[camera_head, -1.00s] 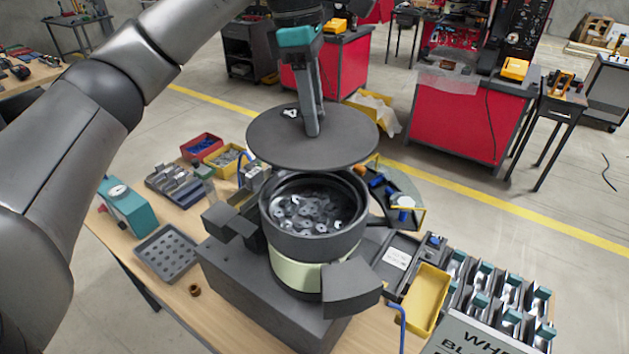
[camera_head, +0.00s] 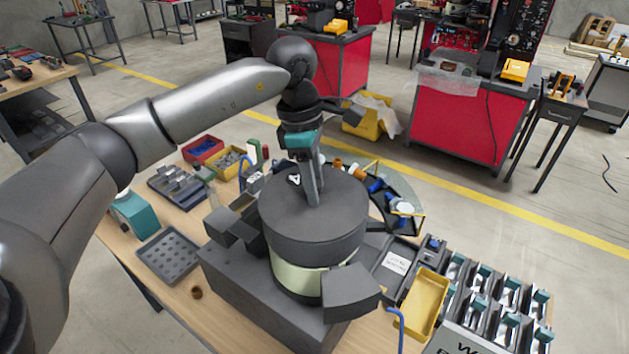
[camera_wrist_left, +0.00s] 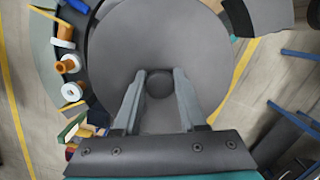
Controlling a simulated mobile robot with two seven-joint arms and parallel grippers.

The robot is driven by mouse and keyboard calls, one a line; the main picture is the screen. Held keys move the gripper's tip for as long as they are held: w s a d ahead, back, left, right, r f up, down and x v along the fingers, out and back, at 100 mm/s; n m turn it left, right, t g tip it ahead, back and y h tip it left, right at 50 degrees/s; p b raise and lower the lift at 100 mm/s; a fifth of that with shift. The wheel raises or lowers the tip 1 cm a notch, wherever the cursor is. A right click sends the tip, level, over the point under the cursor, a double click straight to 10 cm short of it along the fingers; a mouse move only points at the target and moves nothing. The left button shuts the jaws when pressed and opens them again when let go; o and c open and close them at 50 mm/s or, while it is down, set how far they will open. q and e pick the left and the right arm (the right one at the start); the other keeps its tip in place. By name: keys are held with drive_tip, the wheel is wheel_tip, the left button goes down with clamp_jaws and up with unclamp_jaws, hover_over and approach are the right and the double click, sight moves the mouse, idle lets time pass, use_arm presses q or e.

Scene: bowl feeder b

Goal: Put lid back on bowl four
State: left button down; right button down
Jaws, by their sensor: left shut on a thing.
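The dark round lid (camera_head: 335,212) sits over the top of the bowl feeder's bowl (camera_head: 318,252), and its edge lines up closely with the bowl's rim. The bowl's inside and the metal parts in it are now hidden. My left gripper (camera_head: 314,195) points down at the lid's middle and is shut on its knob. In the left wrist view the lid (camera_wrist_left: 150,45) fills the middle, with the round knob (camera_wrist_left: 159,86) between the two fingers of the left gripper (camera_wrist_left: 159,92). Whether the lid rests fully on the rim is hard to tell. My right gripper is not in view.
The bowl stands on a grey base block (camera_head: 240,285) on the wooden table. A perforated tray (camera_head: 167,256) lies left, a yellow tray (camera_head: 424,300) right. Red (camera_head: 203,149) and yellow (camera_head: 228,162) bins stand behind, left. Orange and white parts crowd the bowl's back right.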

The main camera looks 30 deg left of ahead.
use_arm(q)
drive_tip(key=shift+f, duration=0.1)
drive_tip(key=shift+c, duration=2.3)
unclamp_jaws()
drive_tip(key=shift+r, duration=0.4)
wheel_tip(320, 180, up, 11)
drive_tip(key=a+b, duration=0.1)
drive_tip(key=b, duration=0.1)
drive_tip(key=shift+s+a+r, duration=0.2)
drive_tip(key=shift+s+a, duration=0.05)
drive_tip(key=shift+a, duration=0.1)
